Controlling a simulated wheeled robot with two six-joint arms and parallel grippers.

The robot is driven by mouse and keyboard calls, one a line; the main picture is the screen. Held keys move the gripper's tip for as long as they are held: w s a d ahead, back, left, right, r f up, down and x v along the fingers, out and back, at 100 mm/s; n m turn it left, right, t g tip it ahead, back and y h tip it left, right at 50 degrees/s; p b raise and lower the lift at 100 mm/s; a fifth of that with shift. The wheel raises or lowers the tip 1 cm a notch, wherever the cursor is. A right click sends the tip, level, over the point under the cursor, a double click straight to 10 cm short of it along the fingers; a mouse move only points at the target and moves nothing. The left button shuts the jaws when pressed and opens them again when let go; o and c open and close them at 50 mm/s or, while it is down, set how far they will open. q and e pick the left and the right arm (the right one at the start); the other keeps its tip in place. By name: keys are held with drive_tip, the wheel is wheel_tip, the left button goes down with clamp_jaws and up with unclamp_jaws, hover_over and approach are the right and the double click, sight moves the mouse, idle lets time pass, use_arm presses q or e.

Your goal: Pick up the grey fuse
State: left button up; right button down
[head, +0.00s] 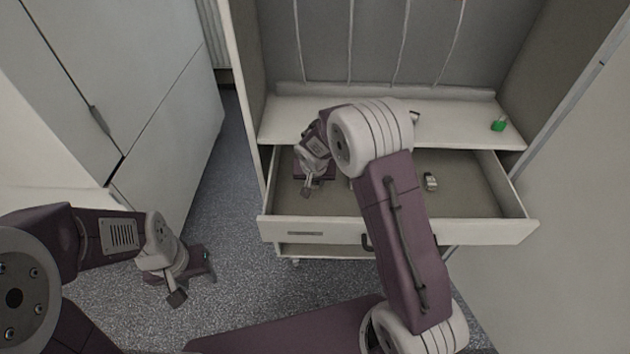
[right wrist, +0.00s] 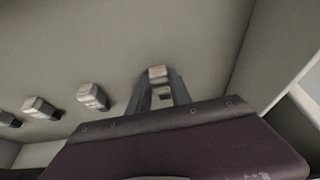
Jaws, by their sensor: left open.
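Several small grey, light-topped fuses lie in a row on the drawer floor. In the right wrist view one fuse (right wrist: 158,73) is at the fingertips of my right gripper (right wrist: 160,88), with a finger on each side. Other fuses lie to the left: one (right wrist: 92,97), another (right wrist: 40,108), and one at the edge (right wrist: 8,119). I cannot tell their shades apart. In the head view my right gripper (head: 309,184) is low in the drawer's left part; one fuse (head: 430,181) shows to the right. My left gripper (head: 194,279) is open and empty above the floor, outside the drawer.
The open drawer (head: 383,232) has walls close around my right gripper, with the left wall nearest. A shelf (head: 280,122) lies behind it, with a green object (head: 498,125) at its right. My right arm hides the drawer's middle. A grey cabinet (head: 150,60) stands at left.

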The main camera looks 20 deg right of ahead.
sight(315, 183)
wheel_tip(315, 183, up, 5)
drive_tip(key=shift+f+p, duration=0.15)
drive_tip(key=shift+p, duration=0.7)
drive_tip(key=s+d+r+p, duration=0.1)
drive_tip(key=s+d+r, duration=0.5)
drive_tip(key=s, duration=0.4)
drive_tip(key=shift+r, duration=0.15)
